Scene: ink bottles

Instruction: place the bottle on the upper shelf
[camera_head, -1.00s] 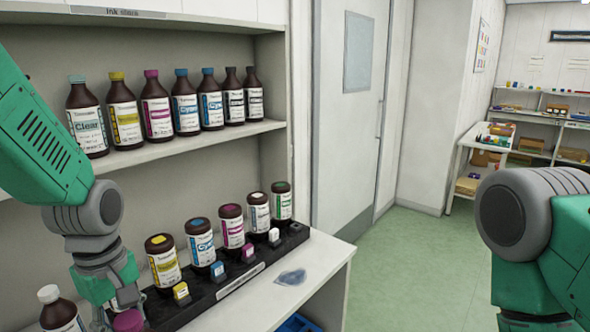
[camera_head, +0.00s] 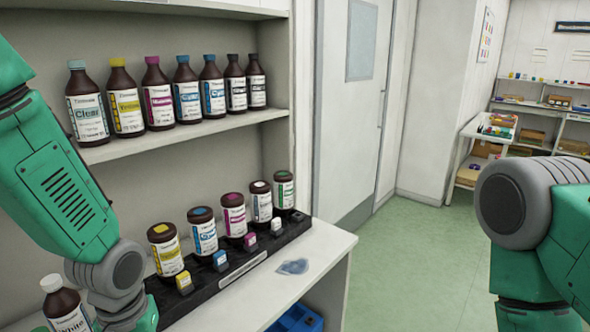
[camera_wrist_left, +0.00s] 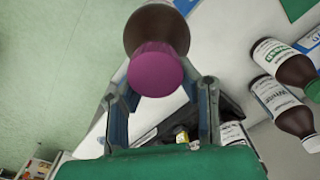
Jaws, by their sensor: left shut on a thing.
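My left gripper (camera_wrist_left: 157,92) is shut on a brown bottle (camera_wrist_left: 150,22) with a magenta cap (camera_wrist_left: 155,72), seen from its cap end in the left wrist view. The bottle's label does not show there. In the head view my left wrist is at the lower left; its fingers and the held bottle are below the frame. The upper shelf (camera_head: 185,143) carries a row of brown bottles, from a clear-label bottle (camera_head: 86,105) to a black-capped bottle (camera_head: 256,82) at the right. My right arm shows at the right edge, but its gripper is out of frame.
A white-labelled bottle (camera_head: 66,306) stands at the lower left beside my left wrist. A black rack (camera_head: 240,270) with several bottles runs along the counter (camera_head: 318,250). A blue-grey spill patch (camera_head: 292,266) lies in front. Bare shelf shows right of the upper row.

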